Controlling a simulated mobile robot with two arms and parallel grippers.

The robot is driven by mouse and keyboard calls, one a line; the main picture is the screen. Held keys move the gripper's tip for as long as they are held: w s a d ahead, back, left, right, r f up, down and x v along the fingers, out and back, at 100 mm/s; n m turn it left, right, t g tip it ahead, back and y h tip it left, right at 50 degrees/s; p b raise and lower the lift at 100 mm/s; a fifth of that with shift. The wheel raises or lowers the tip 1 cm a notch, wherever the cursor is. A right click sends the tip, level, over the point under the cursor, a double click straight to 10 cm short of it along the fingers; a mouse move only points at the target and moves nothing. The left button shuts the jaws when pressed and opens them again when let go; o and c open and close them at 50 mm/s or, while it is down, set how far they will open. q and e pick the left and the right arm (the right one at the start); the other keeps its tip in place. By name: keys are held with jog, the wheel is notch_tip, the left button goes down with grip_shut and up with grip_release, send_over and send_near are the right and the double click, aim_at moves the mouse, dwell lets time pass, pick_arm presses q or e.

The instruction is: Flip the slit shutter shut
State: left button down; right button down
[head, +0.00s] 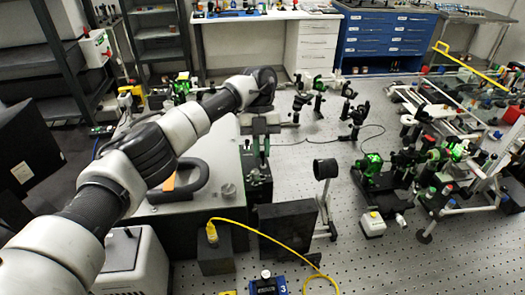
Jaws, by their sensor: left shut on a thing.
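The spectrometer appears to be the grey box (215,185) with a black carry handle on top, left of the middle. My left arm comes in from the left and passes over it. My left gripper (259,150) points down at the box's right side, above a dark upright block. It is shut on a small part there, apparently the slit shutter, which the fingers mostly hide. I cannot tell the shutter's angle. My right gripper is not in view.
A black round-faced mount (326,169) and a black upright panel (288,228) stand right and in front of the gripper. A yellow cable (270,240) runs from a dark box (215,250). Green-and-black optics crowd the right. Perforated bench between is partly clear.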

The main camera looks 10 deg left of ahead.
pick_arm(q)
jog(key=shift+w+r, duration=0.1)
dwell(0.5)
jog(key=c, duration=1.1)
grip_release()
jog(key=shift+c, duration=0.2)
